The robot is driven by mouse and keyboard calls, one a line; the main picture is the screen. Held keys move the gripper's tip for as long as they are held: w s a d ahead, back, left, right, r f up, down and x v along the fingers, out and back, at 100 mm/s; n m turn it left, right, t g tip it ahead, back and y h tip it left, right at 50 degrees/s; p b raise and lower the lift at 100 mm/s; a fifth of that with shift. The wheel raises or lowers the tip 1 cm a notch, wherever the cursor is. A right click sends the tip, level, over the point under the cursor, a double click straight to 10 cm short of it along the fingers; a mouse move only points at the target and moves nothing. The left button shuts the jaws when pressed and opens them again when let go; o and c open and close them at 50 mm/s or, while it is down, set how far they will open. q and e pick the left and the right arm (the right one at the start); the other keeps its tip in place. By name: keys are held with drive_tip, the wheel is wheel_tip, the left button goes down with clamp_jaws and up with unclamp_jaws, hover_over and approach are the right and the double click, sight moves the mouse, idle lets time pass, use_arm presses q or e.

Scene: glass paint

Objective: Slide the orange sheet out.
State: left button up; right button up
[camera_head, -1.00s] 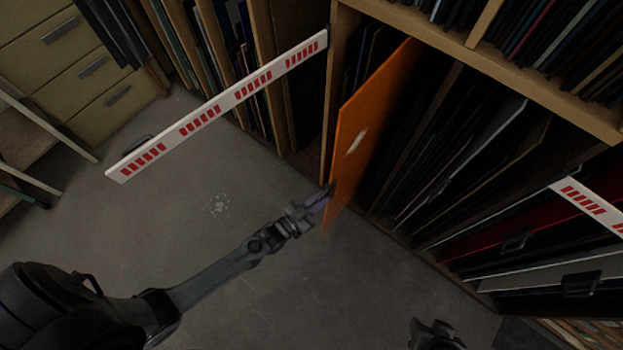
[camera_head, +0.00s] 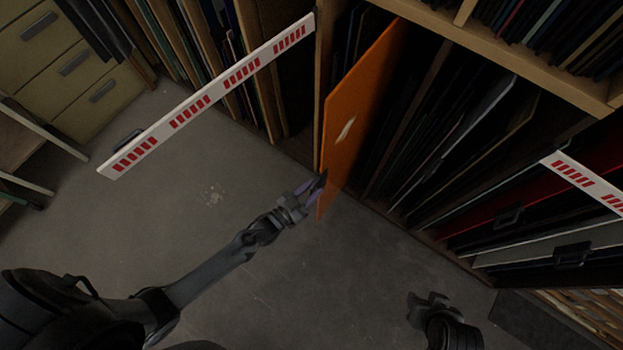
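The orange sheet (camera_head: 352,105) stands upright and tilted in a slot of the wooden rack, with a pale mark on its face. Its near lower end sticks out past the rack's front over the floor. My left gripper (camera_head: 318,180) is at the sheet's near edge, low down. Its two fingers look spread, with purplish inner faces. I cannot tell whether the edge is between them or whether they touch it. My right gripper (camera_head: 430,303) is low at the right, over the floor, away from the sheet and empty. Its jaw opening is unclear.
A white bar with red marks (camera_head: 205,102) reaches out over the floor at the left, and another (camera_head: 580,182) is at the right. Dark sheets (camera_head: 465,130) fill the neighbouring slots. Drawers (camera_head: 75,65) stand at the far left. The floor (camera_head: 250,290) before the rack is clear.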

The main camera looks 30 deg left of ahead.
use_arm(q)
drive_tip(key=p+v, duration=0.1)
drive_tip(key=v, duration=0.9)
drive_tip(key=shift+s, duration=0.35)
drive_tip(key=shift+a, duration=0.15)
